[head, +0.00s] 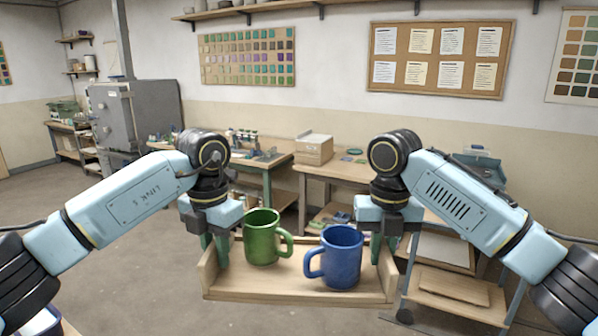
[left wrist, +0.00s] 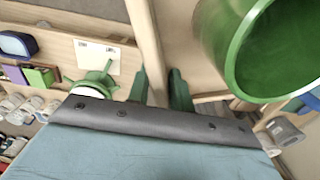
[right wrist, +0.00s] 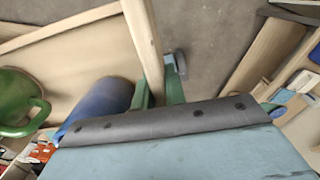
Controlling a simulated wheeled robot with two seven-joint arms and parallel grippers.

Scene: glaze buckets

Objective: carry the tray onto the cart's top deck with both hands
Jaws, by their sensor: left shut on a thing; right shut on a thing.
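The wooden tray (head: 300,290) is in the air in the middle of the head view and looks about level. A green mug (head: 262,238) and a blue mug (head: 341,256) stand upright in it. My left gripper (head: 219,250) is shut on the tray's left wall (left wrist: 145,40). My right gripper (head: 383,252) is shut on its right wall (right wrist: 143,45). The green mug is close beside my left gripper in the left wrist view (left wrist: 270,60). The cart (head: 458,295) stands at the right, behind and beside the tray. My right arm hides much of its upper part.
Worktables (head: 345,168) with a pale box (head: 313,149) stand behind the tray. A grey kiln-like cabinet (head: 137,112) is at the back left. A flat board (head: 453,287) lies on the cart's lower shelf. The floor (head: 130,270) at the left is clear.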

